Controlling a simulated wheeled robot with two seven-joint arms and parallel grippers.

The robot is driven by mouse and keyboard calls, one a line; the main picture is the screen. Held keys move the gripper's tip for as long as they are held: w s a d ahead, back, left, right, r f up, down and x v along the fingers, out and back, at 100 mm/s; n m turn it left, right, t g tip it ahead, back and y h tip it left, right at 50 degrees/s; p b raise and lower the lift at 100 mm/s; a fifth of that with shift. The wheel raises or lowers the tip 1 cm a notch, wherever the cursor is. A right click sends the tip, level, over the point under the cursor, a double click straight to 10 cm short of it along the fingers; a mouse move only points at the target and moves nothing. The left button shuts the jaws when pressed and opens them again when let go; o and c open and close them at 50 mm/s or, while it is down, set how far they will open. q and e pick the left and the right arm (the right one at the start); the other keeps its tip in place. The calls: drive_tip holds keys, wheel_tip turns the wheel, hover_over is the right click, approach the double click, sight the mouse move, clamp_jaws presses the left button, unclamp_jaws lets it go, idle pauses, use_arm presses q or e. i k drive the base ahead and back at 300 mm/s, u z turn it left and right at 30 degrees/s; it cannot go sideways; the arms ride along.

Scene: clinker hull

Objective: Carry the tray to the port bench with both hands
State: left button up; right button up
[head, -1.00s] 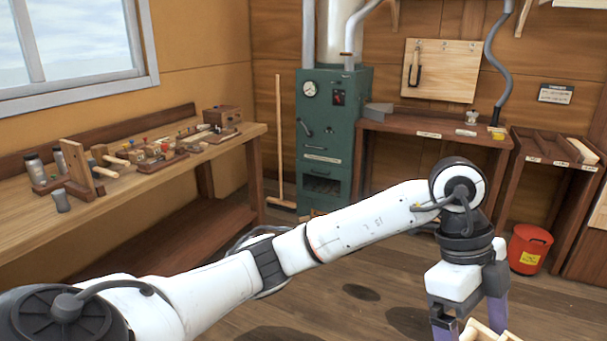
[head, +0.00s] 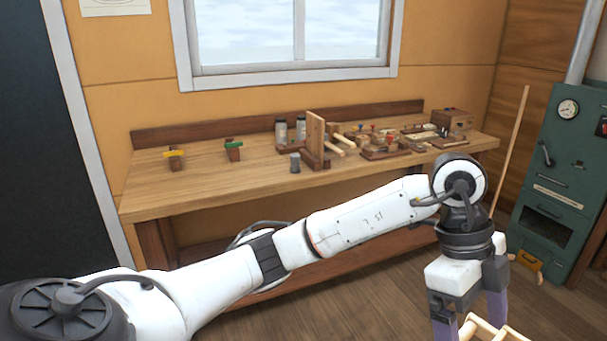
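A corner of the pale wooden tray (head: 486,330) shows at the bottom edge, right of centre; most of it is below the frame. My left gripper (head: 470,318) points down over this corner, its purple fingers apart with pale wood between them. The tray keeps its place against the gripper while the room shifts, so the gripper seems shut on it. The fingertip contact is cut off. My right gripper is out of view. A long wooden bench (head: 190,200), probably the port bench, stands under the window, beyond my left arm.
A broom and green stove (head: 562,185) stand right.

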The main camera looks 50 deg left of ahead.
sight(211, 180)
drive_tip(key=u, duration=2.2)
drive_tip(key=i, duration=2.6)
drive_tip(key=u, duration=0.35)
